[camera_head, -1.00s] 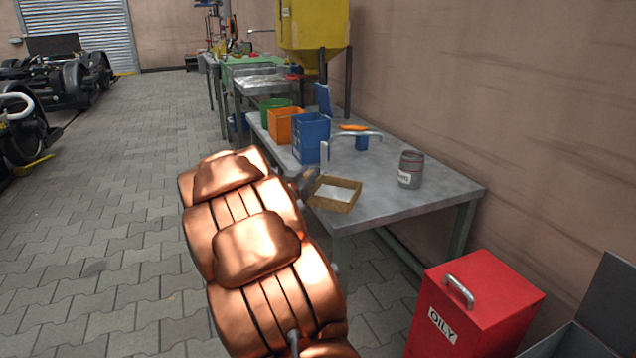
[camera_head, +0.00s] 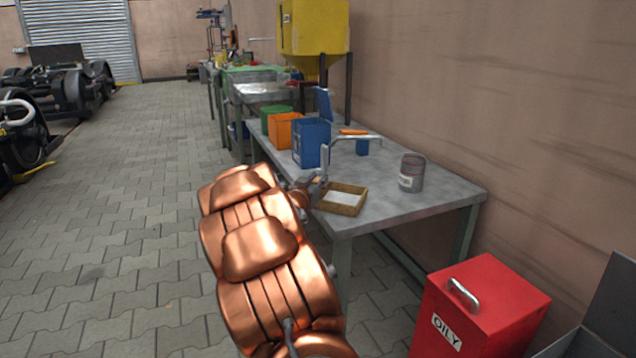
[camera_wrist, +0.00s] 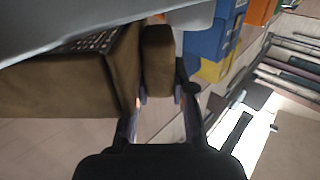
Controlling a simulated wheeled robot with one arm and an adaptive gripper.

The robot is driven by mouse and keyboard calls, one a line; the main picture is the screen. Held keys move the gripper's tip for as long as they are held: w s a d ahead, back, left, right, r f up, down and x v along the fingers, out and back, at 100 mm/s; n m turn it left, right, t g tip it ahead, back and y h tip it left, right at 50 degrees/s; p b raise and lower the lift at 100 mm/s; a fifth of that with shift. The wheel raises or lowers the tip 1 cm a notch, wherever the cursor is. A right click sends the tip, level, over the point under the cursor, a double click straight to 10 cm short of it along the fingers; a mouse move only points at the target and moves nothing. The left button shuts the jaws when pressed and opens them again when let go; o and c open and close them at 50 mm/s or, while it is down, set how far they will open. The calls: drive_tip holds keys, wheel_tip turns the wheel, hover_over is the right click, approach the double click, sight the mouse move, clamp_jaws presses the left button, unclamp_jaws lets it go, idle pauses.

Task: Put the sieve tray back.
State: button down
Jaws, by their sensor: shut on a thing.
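The sieve tray (camera_head: 352,209) is a shallow, square tray with a brown frame and a pale bottom, at the near left corner of the grey workbench (camera_head: 440,195). In the wrist view the sieve tray (camera_wrist: 60,85) shows its brown side wall and a strip of dark mesh. My gripper (camera_head: 314,188) is at the tray's left side in the head view. In the wrist view my gripper (camera_wrist: 160,98) has its fingers on either side of a brown part of the tray and is shut on it. I cannot tell whether the tray touches the bench.
A grey can (camera_head: 411,174) stands right of the tray. A blue bin (camera_head: 310,143), an orange bin (camera_head: 285,130) and a green one (camera_head: 271,113) stand behind it. A bent grey pipe (camera_head: 352,140) is nearby. A red OILY box (camera_head: 485,300) stands in front of the bench.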

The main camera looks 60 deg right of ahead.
drive_tip(key=shift+f, duration=0.1)
drive_tip(key=c, duration=1)
unclamp_jaws()
drive_tip(key=shift+f+b, duration=0.25)
drive_tip(key=shift+b, duration=0.45)
drive_tip(key=shift+a+r, duration=0.25)
drive_tip(key=shift+a, duration=0.05)
drive_tip(key=shift+p+v, duration=1.8)
drive_tip(key=shift+v, duration=1.85)
drive_tip(key=shift+f, duration=0.1)
